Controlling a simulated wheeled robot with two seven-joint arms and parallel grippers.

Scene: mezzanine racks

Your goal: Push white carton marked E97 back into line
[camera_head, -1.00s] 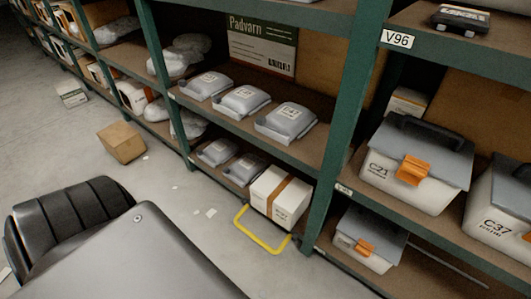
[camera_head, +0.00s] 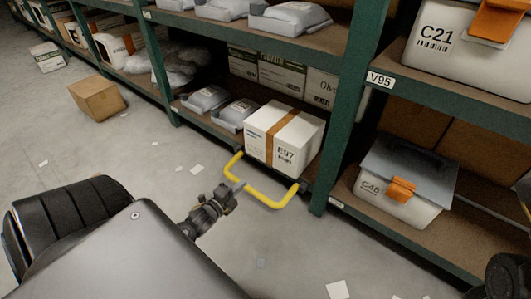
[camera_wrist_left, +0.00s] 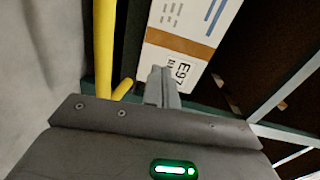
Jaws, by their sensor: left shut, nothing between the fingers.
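The white carton marked E97 (camera_head: 259,146) has a brown tape band and sits on the bottom shelf of the rack, at its right end beside a green upright. It appears to stick out toward the shelf's front edge. My left gripper (camera_head: 238,188) is shut and empty, low in front of the carton, beside the left part of the yellow rail. The gap between fingertips and carton is hard to judge. In the left wrist view the shut fingers (camera_wrist_left: 162,86) point at the carton (camera_wrist_left: 180,42), overlapping it near its label. My right gripper is not in view.
A yellow bent rail (camera_head: 262,198) stands in front of the carton. Grey packs (camera_head: 237,113) lie left of it on the shelf. A green upright (camera_head: 343,120) stands right of it. A brown box (camera_head: 97,97) is on the floor. The grey floor near the rack is mostly clear, with paper scraps.

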